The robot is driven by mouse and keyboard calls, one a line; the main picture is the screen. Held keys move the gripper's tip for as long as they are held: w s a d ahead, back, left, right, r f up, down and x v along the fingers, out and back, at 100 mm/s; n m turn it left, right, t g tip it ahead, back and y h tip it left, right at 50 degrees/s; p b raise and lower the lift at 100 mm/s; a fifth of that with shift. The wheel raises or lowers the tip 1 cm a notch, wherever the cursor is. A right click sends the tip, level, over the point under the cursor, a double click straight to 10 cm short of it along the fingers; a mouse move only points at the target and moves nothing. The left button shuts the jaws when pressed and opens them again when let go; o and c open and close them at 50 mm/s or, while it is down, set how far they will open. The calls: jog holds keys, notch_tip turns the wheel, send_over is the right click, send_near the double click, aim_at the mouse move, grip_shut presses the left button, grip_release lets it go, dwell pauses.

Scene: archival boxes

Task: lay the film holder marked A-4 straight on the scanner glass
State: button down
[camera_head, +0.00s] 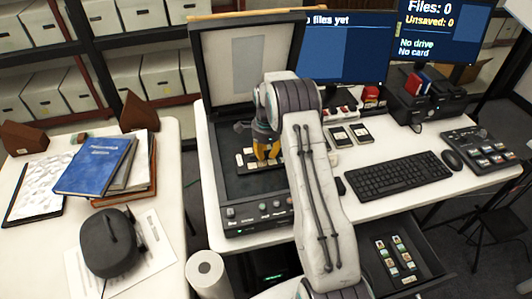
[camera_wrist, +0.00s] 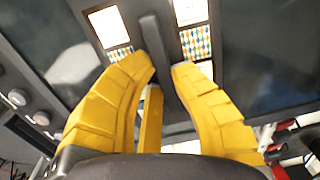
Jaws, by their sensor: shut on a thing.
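A dark film holder with several film windows (camera_wrist: 109,24) is under my gripper (camera_wrist: 164,72). The two yellow fingers are shut on the dark upright bar of the holder in the wrist view. In the head view my gripper (camera_head: 266,150) is over the dark glass bed of the open scanner (camera_head: 255,187), and the holder (camera_head: 245,161) shows to its left, partly hidden by the fingers and arm. I cannot read a mark on it, and cannot tell whether it touches the glass.
The scanner lid (camera_head: 247,70) stands open behind. Two small dark holders (camera_head: 361,133) lie right of my arm, before the monitor (camera_head: 345,50). A keyboard (camera_head: 398,178) is farther right. An open drawer (camera_head: 402,262) below holds slide strips. A blue book (camera_head: 97,165) lies on the left table.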

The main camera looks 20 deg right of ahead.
aim_at(266, 158)
jog(key=shift+f+b, duration=0.3)
jog(key=shift+f, duration=0.15)
jog(key=c, duration=1.2)
grip_release()
jog(key=shift+o, duration=0.2)
jog(key=shift+r, duration=0.15)
notch_tip(266, 158, up, 12)
jog(key=shift+s, duration=0.25)
